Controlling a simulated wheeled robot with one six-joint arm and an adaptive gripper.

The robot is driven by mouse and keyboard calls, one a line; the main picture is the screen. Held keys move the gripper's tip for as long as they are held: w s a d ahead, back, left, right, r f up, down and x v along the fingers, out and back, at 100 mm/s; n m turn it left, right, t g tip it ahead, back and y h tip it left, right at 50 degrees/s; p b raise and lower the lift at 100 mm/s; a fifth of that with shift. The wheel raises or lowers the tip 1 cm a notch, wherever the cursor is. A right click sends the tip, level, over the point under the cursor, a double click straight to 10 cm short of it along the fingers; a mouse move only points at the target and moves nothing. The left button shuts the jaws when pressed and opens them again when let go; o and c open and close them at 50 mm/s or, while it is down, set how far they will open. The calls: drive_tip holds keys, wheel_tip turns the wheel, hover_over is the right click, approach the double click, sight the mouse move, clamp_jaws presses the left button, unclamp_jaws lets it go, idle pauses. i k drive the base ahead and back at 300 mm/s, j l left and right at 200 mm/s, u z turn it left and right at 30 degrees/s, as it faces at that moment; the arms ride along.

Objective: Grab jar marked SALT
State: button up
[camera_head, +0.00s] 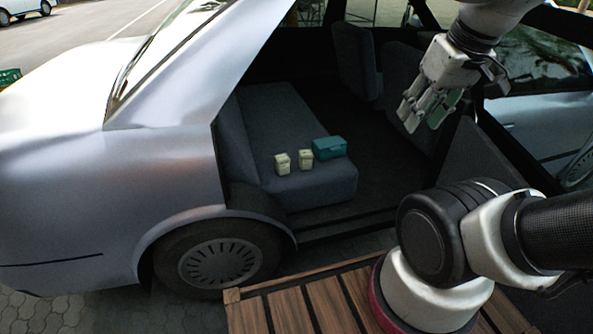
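Two small cream jars stand side by side on the dark grey car seat (270,110). The left jar (282,164) is nearer the seat's left side. The right jar (305,160) stands between it and a teal box. Both look upright. Their markings are too small to read, so I cannot tell which one is marked SALT. My gripper (418,118) is at the upper right, by the open car doorway, well apart from the jars. It points down and to the left. No object shows in it, and the gap between its fingers is not clear.
The teal box (329,148) stands close to the right jar. The silver car body (110,180) and rear wheel (222,262) border the doorway at left. Front seats (355,62) stand farther inside. A wooden slatted surface (310,308) lies at the bottom under my arm.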

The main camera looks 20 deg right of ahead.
sight(306, 157)
drive_tip(key=i+l, duration=0.25)
drive_tip(key=l, duration=0.15)
drive_tip(key=i+l, duration=0.15)
drive_tip(key=i, duration=0.35)
drive_tip(key=i+l, duration=0.15)
drive_tip(key=i, duration=0.3)
